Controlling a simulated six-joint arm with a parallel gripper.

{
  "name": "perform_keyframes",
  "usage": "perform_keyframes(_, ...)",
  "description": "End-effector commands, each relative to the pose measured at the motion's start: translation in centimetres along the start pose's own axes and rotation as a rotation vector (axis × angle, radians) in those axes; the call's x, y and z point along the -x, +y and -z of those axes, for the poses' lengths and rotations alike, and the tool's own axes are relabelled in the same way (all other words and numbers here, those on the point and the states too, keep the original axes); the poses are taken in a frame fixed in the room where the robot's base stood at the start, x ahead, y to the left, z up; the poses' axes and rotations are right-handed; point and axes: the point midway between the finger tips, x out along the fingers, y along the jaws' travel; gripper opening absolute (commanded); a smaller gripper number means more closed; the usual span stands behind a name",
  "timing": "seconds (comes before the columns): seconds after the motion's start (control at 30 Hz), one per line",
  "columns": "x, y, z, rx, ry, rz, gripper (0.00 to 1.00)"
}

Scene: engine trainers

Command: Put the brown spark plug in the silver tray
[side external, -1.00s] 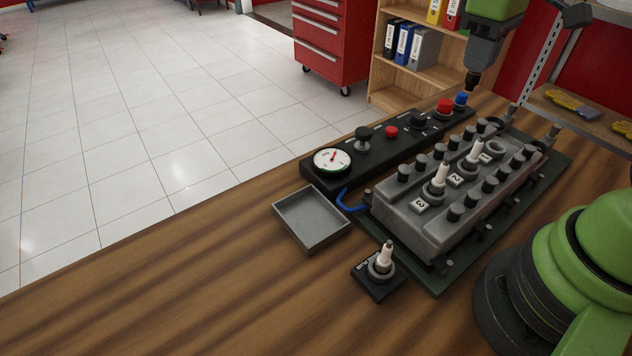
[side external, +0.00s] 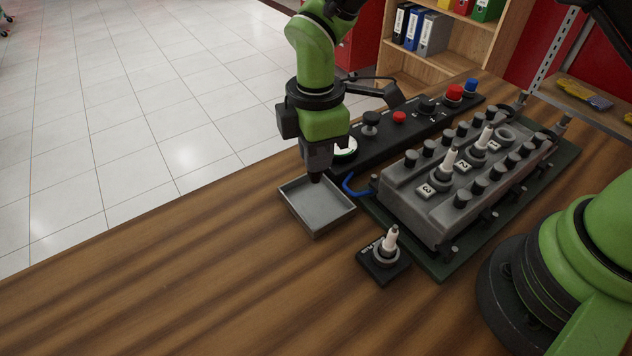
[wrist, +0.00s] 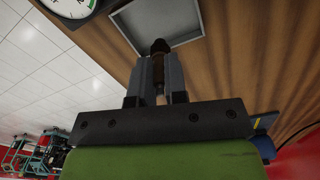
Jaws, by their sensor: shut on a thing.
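My gripper (side external: 317,165) is shut on the brown spark plug (wrist: 158,70) and hangs over the silver tray (side external: 330,227). In the wrist view, the plug sits between the two fingers (wrist: 157,78), its dark end pointing toward the tray (wrist: 190,35). In the side view the fingers mostly hide the plug; only a dark tip shows below them, above the tray's back part. Whether that tip touches the tray I cannot tell. The visible part of the tray floor is bare.
The grey engine block (side external: 430,215) with white spark plugs stands right of the tray. The black control panel (side external: 372,150) with a gauge (side external: 347,149) lies behind. The table's left front is clear.

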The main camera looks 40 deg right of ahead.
Motion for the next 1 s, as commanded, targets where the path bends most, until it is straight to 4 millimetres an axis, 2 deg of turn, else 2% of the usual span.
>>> perform_keyframes(0.4,-5.3,0.0,-0.1,-0.004,-0.001,0.002,0.0)
perform_keyframes(0.83,-5.9,0.0,-0.1,-0.004,0.0,0.0,0.0)
perform_keyframes(0.87,-5.8,0.0,-0.1,-0.004,0.0,0.0,0.2)
perform_keyframes(0.9,-5.8,0.0,-0.1,-0.004,0.0,0.0,0.29)
perform_keyframes(0.93,-5.8,0.0,-0.1,-0.004,0.0,0.0,0.36)
perform_keyframes(1.0,-5.8,0.0,-0.1,-0.004,0.0,0.0,0.39)
